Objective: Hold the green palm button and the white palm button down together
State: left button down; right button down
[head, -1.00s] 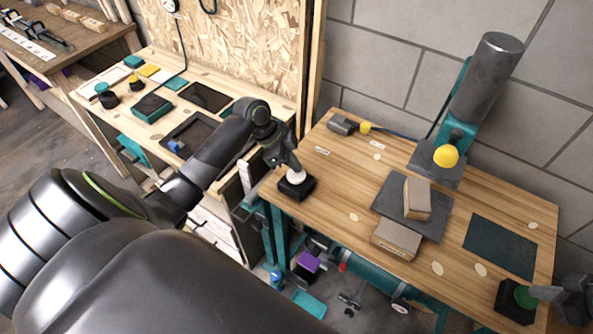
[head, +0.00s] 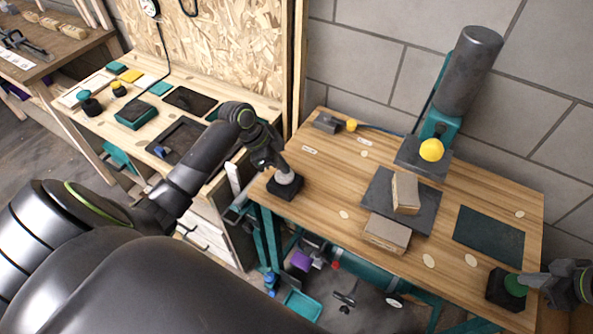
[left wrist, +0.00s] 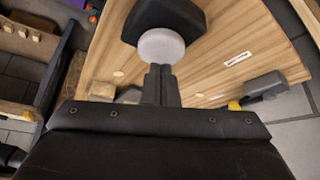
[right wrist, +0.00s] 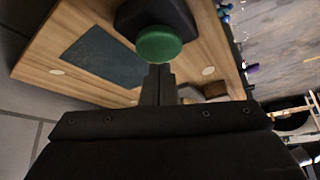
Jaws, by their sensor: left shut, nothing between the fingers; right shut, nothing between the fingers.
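The white palm button (head: 287,178) sits on a black box (head: 285,189) at the left corner of the wooden bench. My left gripper (head: 283,168) is shut and empty, its fingertips at the white button. The left wrist view shows the white button (left wrist: 161,46) right at the fingertips (left wrist: 160,68). The green palm button (head: 514,286) sits on a black box (head: 499,290) at the bench's right front corner. My right gripper (head: 527,281) is shut and empty, its fingertips at the green button, shown also in the right wrist view (right wrist: 159,44). I cannot tell how far either button is pressed.
A grey press column (head: 468,70) with a yellow knob (head: 431,150) stands at the back of the bench (head: 330,194). Two wooden blocks (head: 405,193) lie around a dark plate (head: 370,195) between the buttons. A dark green mat (head: 489,235) lies to the right.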

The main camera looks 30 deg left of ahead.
pick_arm(q)
jog(key=shift+f, duration=0.85)
pick_arm(e)
jog(key=shift+f, duration=0.35)
jog(key=shift+f, duration=0.75)
dwell(0.4)
